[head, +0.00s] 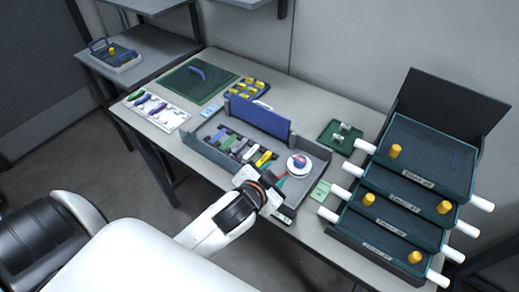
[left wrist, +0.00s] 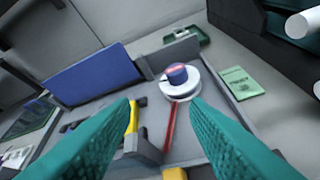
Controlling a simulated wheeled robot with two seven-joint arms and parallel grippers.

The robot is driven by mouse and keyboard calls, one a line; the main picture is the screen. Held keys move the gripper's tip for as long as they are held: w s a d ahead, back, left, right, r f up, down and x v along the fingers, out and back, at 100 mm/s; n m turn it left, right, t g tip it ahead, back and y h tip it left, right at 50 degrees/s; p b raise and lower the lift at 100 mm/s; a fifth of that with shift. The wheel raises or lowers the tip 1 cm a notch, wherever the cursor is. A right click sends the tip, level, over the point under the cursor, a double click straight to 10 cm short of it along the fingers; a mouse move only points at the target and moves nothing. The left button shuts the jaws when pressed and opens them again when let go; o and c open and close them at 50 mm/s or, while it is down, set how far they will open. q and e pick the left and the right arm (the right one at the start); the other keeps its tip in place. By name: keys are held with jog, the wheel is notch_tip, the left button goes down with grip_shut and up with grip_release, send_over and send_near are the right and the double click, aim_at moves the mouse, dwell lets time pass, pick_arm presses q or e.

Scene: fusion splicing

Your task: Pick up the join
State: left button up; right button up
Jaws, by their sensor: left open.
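I cannot tell for sure which item is the join. My left gripper (head: 279,183) is over the front right part of the grey work tray (head: 197,152). In the left wrist view its two teal fingers (left wrist: 163,112) are spread apart with nothing held between them. A thin red rod (left wrist: 170,127) lies below and between the fingers, running toward a yellow piece (left wrist: 174,173). Beyond the fingertips is a round white holder (left wrist: 190,88) with a blue and red cap (left wrist: 177,73); it also shows in the head view (head: 299,165). My right gripper is not visible.
Several tools lie in the tray, with a raised blue panel (head: 259,119) behind. A green card (head: 320,191) and small green tray (head: 340,137) lie to the right, before stacked dark trays (head: 424,152) with white handles. A green mat (head: 187,84) lies far left.

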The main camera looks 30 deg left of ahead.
pick_arm(q)
jog(key=w+d+r+m+t+h, duration=0.3)
jog(key=w+d+r+m+h, duration=0.15)
jog(key=r, duration=0.35)
jog(key=w+d+r+m+t+h, duration=0.35)
jog(key=d+r+m+h, duration=0.2)
jog(key=r, duration=0.25)
jog(key=d+r+m+g+h, duration=0.1)
jog(key=d+m+g+h, duration=0.1)
jog(key=d+m+h, duration=0.3)
jog(key=m+g+y+p, duration=0.2)
jog(key=m+g+y, duration=1.2)
jog(key=m+g, duration=0.35)
send_over(251, 151)
jog(key=shift+t, duration=0.4)
jog(key=f, duration=1.2)
jog(key=s+f, duration=0.1)
jog(key=f, duration=0.5)
jog(key=shift+a+f, duration=0.15)
jog(key=shift+f, duration=0.2)
jog(key=shift+w+d+f+p, duration=0.1)
jog(key=shift+w+f+p, duration=0.1)
jog(key=shift+f, duration=0.7)
jog(key=shift+w+d+f+p, duration=0.1)
jog(key=shift+w+f+p, duration=0.05)
jog(key=shift+f, duration=0.75)
jog(key=shift+w+f+p, duration=0.15)
jog(key=shift+f+p, duration=0.05)
jog(key=shift+f, duration=0.7)
grip_shut()
